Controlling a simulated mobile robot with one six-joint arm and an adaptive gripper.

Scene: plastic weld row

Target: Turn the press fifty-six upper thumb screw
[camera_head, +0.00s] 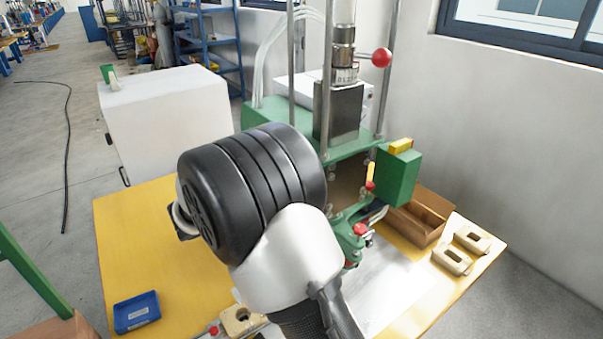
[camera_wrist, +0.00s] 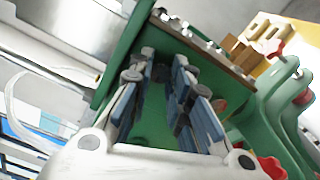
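The press (camera_head: 338,112) stands on the yellow table, with green plates, steel posts and a grey block. A red ball knob (camera_head: 381,57) sticks out at its upper right. A red knob (camera_head: 360,229) sits low on the green clamp part; red knobs also show at the lower right of the wrist view (camera_wrist: 270,167). I cannot tell which part is the upper thumb screw. My gripper (camera_wrist: 165,68) is open, its blue-grey fingers apart in front of a green press plate (camera_wrist: 150,120), with nothing visibly held. In the head view my arm hides the gripper.
A blue tray (camera_head: 137,312) lies at the table's front left. A cardboard box (camera_head: 420,215) and two beige blocks (camera_head: 452,260) are at the right. A green box with a yellow top (camera_head: 398,172) is beside the press. A white cabinet (camera_head: 165,115) stands behind left.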

